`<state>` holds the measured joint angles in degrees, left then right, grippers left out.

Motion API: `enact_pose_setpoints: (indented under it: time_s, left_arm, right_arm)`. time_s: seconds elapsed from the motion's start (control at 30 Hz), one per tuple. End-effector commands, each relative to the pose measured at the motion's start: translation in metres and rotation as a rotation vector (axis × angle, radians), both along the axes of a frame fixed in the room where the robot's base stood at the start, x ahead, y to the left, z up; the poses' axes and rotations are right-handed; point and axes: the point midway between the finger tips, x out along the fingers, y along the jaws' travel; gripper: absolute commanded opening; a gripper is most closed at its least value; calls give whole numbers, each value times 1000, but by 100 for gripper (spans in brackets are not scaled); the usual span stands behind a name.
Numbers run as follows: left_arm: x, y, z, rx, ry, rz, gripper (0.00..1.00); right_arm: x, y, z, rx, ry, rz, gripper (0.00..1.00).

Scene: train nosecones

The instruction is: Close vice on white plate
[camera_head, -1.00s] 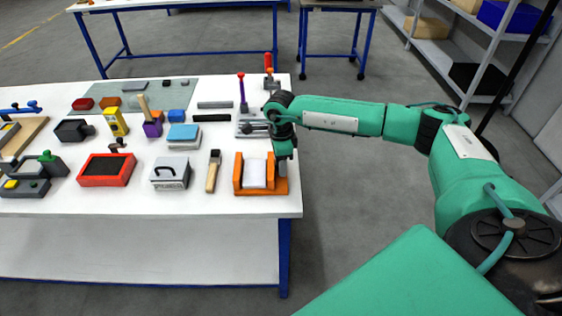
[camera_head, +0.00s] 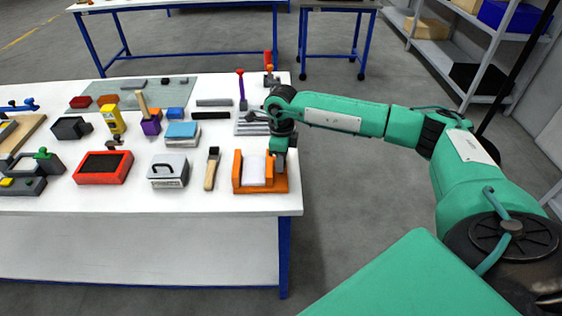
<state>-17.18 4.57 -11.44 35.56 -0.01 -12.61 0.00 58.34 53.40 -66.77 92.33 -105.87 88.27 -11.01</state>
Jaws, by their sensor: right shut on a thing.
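The orange vice (camera_head: 237,176) stands at the front right corner of the white table. The white plate (camera_head: 254,171) is upright between its jaws, near the left one; whether both jaws touch it is too small to tell. My right gripper (camera_head: 280,160) points down at the vice's right side and is shut on that side of the vice, as far as I can see. Its fingertips are mostly hidden. My left gripper is out of view.
The white table (camera_head: 225,204) carries a wooden-handled brush (camera_head: 212,168), a grey box with a handle (camera_head: 168,171) and a red tray (camera_head: 103,167) left of the vice. A purple screwdriver-like tool (camera_head: 242,90) stands behind. Right of the table is open floor.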

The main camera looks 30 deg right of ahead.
Motion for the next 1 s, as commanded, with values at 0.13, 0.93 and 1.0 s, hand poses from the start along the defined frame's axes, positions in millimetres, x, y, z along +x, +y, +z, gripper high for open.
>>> enact_pose_setpoints:
  time_s: [0.13,0.93,1.0]
  left_arm:
    - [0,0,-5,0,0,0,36]
    - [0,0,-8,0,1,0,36]
    - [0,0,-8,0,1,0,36]
  right_arm:
    - [0,0,0,0,-1,-72,8]
    - [0,0,1,0,-2,-147,52]
    - [0,0,1,0,-2,-146,52]
